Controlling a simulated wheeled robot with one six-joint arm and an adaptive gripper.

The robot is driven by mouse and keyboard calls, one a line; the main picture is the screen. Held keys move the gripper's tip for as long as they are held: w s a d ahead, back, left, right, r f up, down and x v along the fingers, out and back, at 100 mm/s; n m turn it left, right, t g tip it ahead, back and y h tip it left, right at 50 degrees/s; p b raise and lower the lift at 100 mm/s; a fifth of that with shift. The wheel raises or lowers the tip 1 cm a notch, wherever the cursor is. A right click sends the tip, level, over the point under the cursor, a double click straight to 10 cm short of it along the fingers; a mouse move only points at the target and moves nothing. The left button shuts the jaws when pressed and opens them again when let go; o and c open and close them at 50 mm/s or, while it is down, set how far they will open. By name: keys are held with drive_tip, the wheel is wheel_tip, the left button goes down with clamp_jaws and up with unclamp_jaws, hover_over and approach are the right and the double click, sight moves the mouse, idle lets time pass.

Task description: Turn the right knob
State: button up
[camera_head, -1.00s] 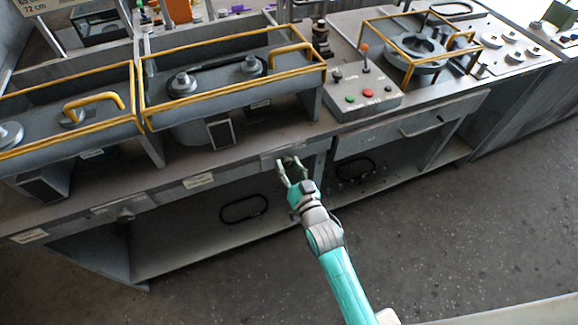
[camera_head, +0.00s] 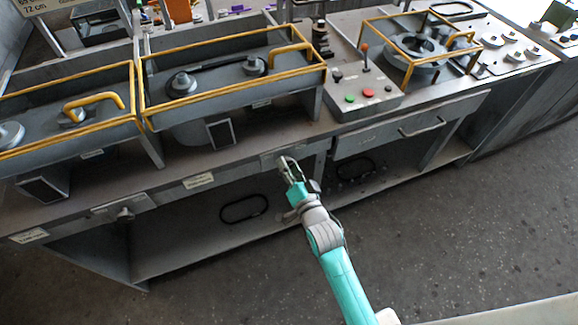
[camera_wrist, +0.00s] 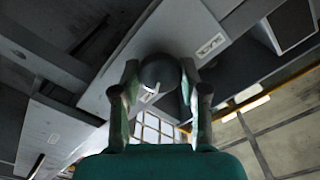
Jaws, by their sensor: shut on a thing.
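The right knob (camera_wrist: 160,74) is a dark round knob with a pale mark, on the front face of the bench. In the wrist view it sits between the two fingers of my gripper (camera_wrist: 160,95), which are shut on it from both sides. In the head view my gripper (camera_head: 287,163) is at the bench's front panel, and its fingers hide most of the knob. Another knob (camera_head: 125,214) sticks out of the same front panel farther left.
A drawer with a handle (camera_head: 422,127) is right of my gripper. Yellow-railed housings (camera_head: 230,85) and a control box (camera_head: 362,95) with buttons stand on the bench top. The open shelf (camera_head: 190,235) is below. The floor in front is clear.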

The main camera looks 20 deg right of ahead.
idle(0.3)
drive_tip(key=o, duration=1.1)
drive_tip(key=shift+o, duration=0.2)
drive_tip(key=s, duration=1.2)
